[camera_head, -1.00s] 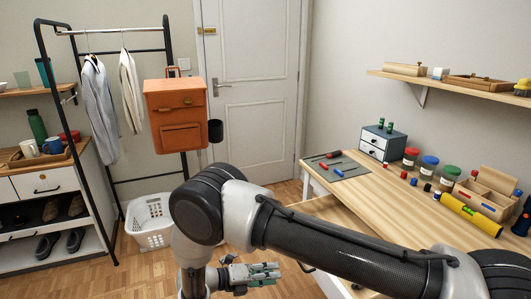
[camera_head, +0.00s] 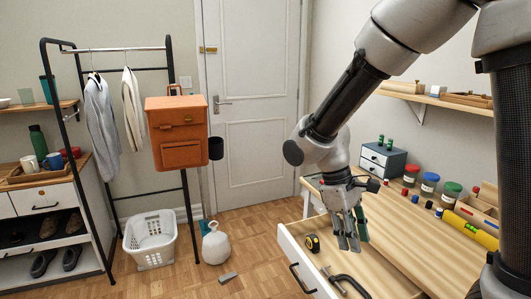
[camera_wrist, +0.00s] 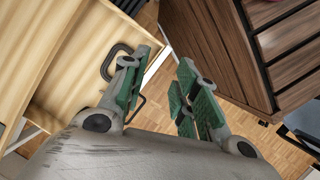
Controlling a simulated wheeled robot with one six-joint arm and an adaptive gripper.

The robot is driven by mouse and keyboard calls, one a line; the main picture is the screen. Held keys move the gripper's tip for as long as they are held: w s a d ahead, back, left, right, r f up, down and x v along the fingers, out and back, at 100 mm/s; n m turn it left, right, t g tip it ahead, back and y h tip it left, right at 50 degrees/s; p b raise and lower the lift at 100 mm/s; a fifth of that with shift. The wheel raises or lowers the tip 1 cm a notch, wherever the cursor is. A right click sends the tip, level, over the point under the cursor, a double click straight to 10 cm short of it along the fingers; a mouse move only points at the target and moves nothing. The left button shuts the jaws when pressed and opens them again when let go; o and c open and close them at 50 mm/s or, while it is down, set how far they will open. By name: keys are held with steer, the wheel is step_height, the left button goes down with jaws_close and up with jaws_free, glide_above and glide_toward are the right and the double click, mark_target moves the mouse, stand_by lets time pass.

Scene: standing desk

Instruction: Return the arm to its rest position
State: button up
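My gripper (camera_head: 350,240) hangs pointing down in the head view, above the open desk drawer. In the wrist view its green-padded fingers (camera_wrist: 162,92) stand apart with nothing between them. My arm is raised, with its upper links at the top right and its forearm slanting down to the wrist. The fingers look clear of the drawer's contents.
Jars and blocks stand on the desktop (camera_head: 405,222). A white bag (camera_head: 216,244) and laundry basket (camera_head: 150,240) are on the floor.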

steer(key=s+d+r+m+t+y, duration=0.1)
steer(key=s+d+r+m+t, duration=0.2)
steer(key=d+r, duration=0.4)
steer(key=s+d+r+m+t+y, duration=0.2)
steer(key=s+d+r+m+t, duration=0.2)
steer(key=s+d+r, duration=0.3)
steer(key=shift+d+r+m+y, duration=0.3)
steer(key=shift+d+r+m, duration=0.15)
steer(key=shift+d+m, duration=0.55)
